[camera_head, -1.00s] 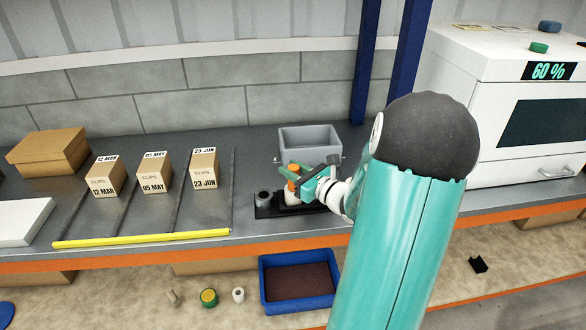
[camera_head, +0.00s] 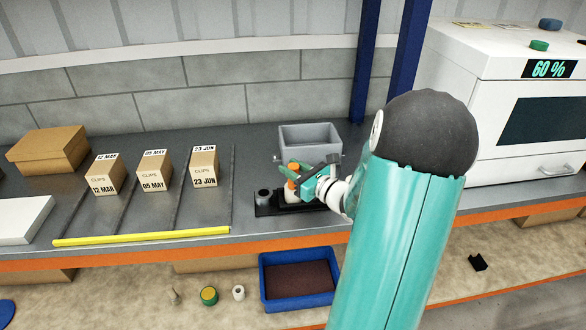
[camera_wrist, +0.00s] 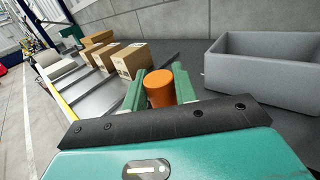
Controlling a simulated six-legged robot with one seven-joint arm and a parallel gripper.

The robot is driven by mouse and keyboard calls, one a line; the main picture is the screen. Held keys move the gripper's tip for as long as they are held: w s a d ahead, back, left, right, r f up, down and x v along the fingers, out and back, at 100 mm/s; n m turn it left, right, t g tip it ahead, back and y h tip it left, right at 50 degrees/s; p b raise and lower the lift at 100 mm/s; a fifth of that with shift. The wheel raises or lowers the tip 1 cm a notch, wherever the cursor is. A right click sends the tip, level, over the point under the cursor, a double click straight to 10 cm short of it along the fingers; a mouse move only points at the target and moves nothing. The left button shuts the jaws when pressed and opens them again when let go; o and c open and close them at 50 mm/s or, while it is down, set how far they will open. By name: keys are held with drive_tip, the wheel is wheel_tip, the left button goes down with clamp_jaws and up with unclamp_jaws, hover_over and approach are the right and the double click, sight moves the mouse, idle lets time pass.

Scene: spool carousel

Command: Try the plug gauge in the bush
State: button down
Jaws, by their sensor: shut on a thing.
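My gripper (camera_head: 296,177) is over the bench at the black fixture (camera_head: 264,211). Its jaws are shut on the orange handle of the plug gauge (camera_head: 292,170). The wrist view also shows the orange handle (camera_wrist: 159,88) between the two green fingers. A grey bush (camera_head: 265,196) stands at the left end of the fixture, with a dark hole in its top. The gauge is to the right of the bush, above a pale piece on the fixture. Its lower end is hidden, so I cannot tell whether it touches that piece.
A grey bin (camera_head: 309,140) stands just behind the fixture. Several clip boxes (camera_head: 154,173) stand in lanes to the left, with a yellow bar (camera_head: 140,238) along their front. A blue tray (camera_head: 299,281) lies below the bench edge. A white cabinet (camera_head: 530,120) is at the right.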

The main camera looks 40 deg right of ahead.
idle(0.3)
wheel_tip(320, 180, up, 12)
idle(2.3)
idle(0.5)
